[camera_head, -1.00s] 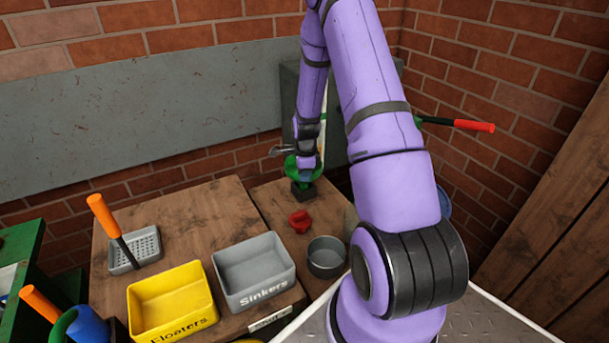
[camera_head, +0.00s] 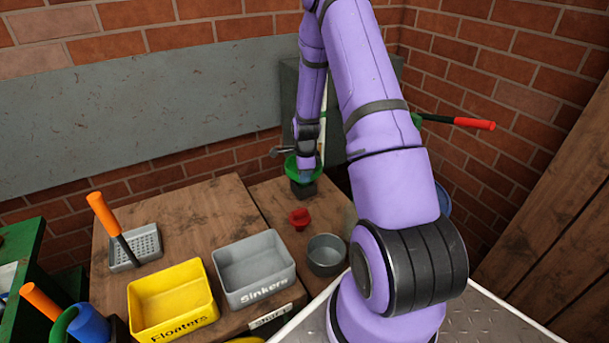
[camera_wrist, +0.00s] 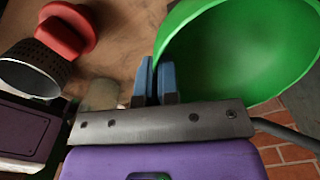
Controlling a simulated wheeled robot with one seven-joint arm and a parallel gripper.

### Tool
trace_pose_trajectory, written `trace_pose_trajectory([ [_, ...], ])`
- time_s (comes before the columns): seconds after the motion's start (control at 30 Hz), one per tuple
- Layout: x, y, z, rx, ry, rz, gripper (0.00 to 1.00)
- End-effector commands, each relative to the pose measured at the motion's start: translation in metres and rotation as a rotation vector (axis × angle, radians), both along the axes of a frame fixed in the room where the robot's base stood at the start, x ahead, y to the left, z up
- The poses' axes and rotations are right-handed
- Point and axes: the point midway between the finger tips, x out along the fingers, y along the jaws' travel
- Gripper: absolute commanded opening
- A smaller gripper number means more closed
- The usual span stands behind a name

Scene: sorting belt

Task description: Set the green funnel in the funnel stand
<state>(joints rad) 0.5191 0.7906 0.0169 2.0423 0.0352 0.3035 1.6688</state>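The green funnel (camera_head: 292,168) is at the back of the right-hand table in the head view, directly above a small dark block (camera_head: 303,188) that looks like the funnel stand. Its wide bowl fills the upper right of the wrist view (camera_wrist: 235,50). My gripper (camera_wrist: 157,75) has its two blue fingers close together, with the funnel's rim between them. It reaches down to the funnel in the head view (camera_head: 306,165). The funnel's spout is hidden, so I cannot tell whether it is inside the stand. The stand is not clearly visible in the wrist view.
A red piece (camera_head: 299,218) and a round grey pot (camera_head: 326,254) stand in front of the stand. The grey Sinkers bin (camera_head: 254,293) and yellow Floaters bin (camera_head: 172,322) are on the left table. A grey panel stands close behind the funnel.

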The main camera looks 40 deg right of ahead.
Motion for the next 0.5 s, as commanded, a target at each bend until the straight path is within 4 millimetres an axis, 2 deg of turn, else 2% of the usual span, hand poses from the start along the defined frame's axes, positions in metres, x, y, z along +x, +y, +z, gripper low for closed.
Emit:
trace_pose_trajectory([
  [0.5, 0.0, 0.0, -0.0067, 0.0, 0.0, 0.0, 0.0],
])
